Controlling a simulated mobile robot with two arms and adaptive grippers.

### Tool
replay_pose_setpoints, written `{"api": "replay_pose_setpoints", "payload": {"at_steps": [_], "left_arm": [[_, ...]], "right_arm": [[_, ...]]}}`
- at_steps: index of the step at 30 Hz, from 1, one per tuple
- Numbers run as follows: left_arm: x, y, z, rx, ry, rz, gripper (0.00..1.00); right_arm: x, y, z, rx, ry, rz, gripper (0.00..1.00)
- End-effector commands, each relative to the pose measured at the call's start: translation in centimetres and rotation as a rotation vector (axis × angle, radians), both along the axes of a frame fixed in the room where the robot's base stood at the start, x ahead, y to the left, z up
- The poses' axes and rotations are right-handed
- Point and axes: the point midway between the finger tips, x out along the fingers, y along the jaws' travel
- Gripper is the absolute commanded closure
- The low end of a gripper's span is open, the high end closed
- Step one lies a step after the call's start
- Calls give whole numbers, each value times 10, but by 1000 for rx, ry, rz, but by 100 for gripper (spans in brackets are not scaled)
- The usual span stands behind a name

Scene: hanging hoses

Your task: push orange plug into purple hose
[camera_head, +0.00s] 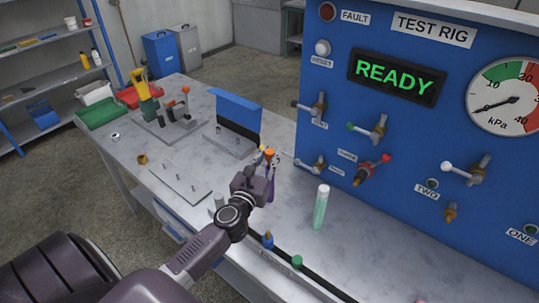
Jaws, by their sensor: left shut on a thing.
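My left gripper (268,162) reaches in from the lower left and is over the bench near the blue panel. It is shut on the small orange plug (269,153), which shows at its fingertips. A strip of the purple hose (271,190) shows just below the fingertips, beside the dark gripper body. The gripper hides much of the hose. I cannot tell whether the plug touches the hose end or is inside it. My right gripper is not in view.
The blue test rig (400,130) with valves and a gauge rises at right. A pale green tube (320,210) stands right of my gripper. A blue plug (267,240) and green plug (297,261) sit at the front edge. A blue upright plate (236,113) stands behind.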

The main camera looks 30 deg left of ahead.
Motion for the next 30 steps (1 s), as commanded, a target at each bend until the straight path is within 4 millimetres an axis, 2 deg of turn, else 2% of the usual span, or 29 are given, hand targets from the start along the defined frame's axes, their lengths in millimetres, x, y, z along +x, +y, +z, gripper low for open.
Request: {"api": "replay_pose_setpoints", "payload": {"at_steps": [30], "left_arm": [[0, 0, -26, -1, 0, 0, 100]], "right_arm": [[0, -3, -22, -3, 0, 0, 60]]}}
